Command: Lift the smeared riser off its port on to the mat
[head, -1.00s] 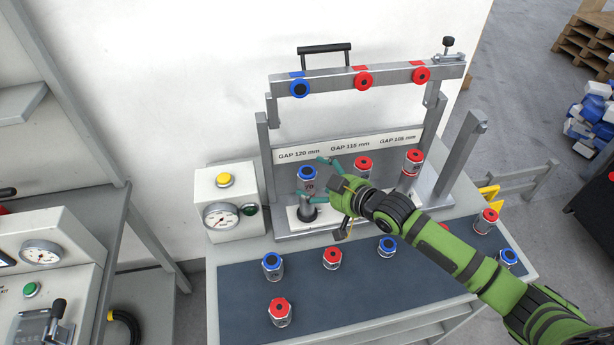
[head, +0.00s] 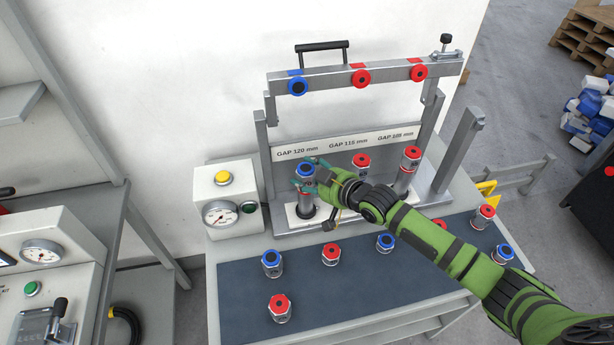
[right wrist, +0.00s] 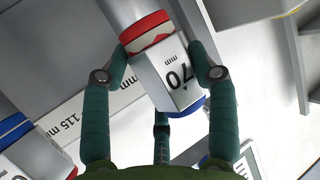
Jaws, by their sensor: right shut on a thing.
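A riser (head: 306,172) with a blue top stands upright over the left port (head: 303,213), under the GAP 120 mm label. My right gripper (head: 314,181) is around it from the right and shut on it. In the right wrist view the same riser (right wrist: 174,75) reads "70 mm", with a blue end low in the picture and a red band at the other end, against a grey cylinder. Fingers of the right gripper (right wrist: 160,60) lie along both sides. I cannot make out a smear. The dark mat (head: 235,310) lies in front. My left gripper is not in view.
Red-topped risers stand at the middle port (head: 360,163) and right port (head: 410,158). An overhead bar (head: 330,80) crosses above them. Several risers stand on the mat, including a blue-topped one (head: 272,262) and a red-topped one (head: 280,308). The mat's left front is bare. A gauge box (head: 222,195) stands left.

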